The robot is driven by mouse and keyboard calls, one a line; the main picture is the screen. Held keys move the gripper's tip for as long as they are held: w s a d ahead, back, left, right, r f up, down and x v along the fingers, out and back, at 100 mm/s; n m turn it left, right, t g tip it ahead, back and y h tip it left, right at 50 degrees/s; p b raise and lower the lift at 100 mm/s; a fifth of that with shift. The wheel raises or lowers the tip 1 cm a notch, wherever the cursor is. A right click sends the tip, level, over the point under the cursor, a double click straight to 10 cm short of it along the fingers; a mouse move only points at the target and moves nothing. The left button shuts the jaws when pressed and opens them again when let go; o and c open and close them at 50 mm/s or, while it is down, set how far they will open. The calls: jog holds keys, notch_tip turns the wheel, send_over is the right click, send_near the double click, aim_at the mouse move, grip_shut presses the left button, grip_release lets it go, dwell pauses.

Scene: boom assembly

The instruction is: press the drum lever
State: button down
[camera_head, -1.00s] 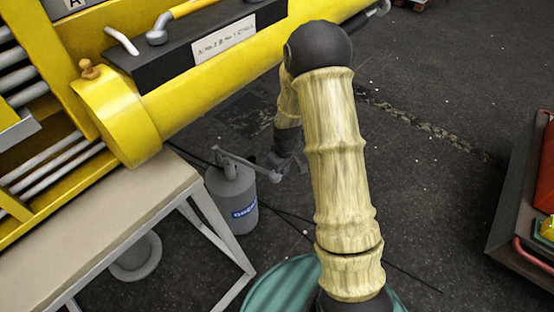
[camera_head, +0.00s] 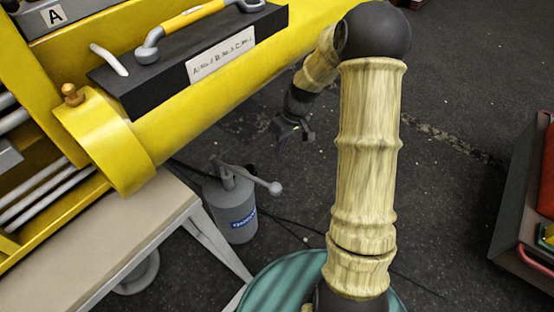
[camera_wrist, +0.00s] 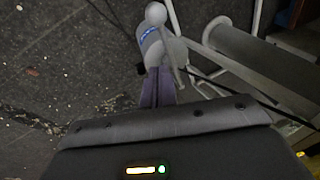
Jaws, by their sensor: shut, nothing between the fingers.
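The grey drum (camera_head: 232,212) with a blue label stands on the floor beside the bench, below the yellow boom. Its lever (camera_head: 250,178) slopes down to the right from the drum top and ends in a round knob (camera_head: 275,188). My gripper (camera_head: 293,134) is shut and empty, above and slightly right of the knob, apart from it in the picture. In the wrist view the drum (camera_wrist: 151,40) and the pale knob (camera_wrist: 155,14) show beyond my fingers (camera_wrist: 158,88). The wrist housing hides what lies below the fingers.
The yellow boom (camera_head: 200,125) with a black labelled panel (camera_head: 150,85) spans the upper left. A beige-topped bench (camera_head: 120,235) stands left of the drum. A teal ribbed drum top (camera_head: 275,285) is at the bottom. Dark cables lie on the floor.

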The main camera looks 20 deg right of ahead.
jog(key=shift+s+d+b+x, duration=0.15)
jog(key=shift+s+x, duration=0.25)
jog(key=shift+x, duration=1.65)
jog(key=shift+s+d+b+x, duration=0.15)
jog(key=shift+s+x, duration=0.3)
jog(key=shift+x, duration=1.6)
jog(key=shift+s+d+b+x, duration=0.15)
jog(key=shift+s+x, duration=0.25)
jog(key=shift+x, duration=1.7)
jog(key=shift+f, duration=0.2)
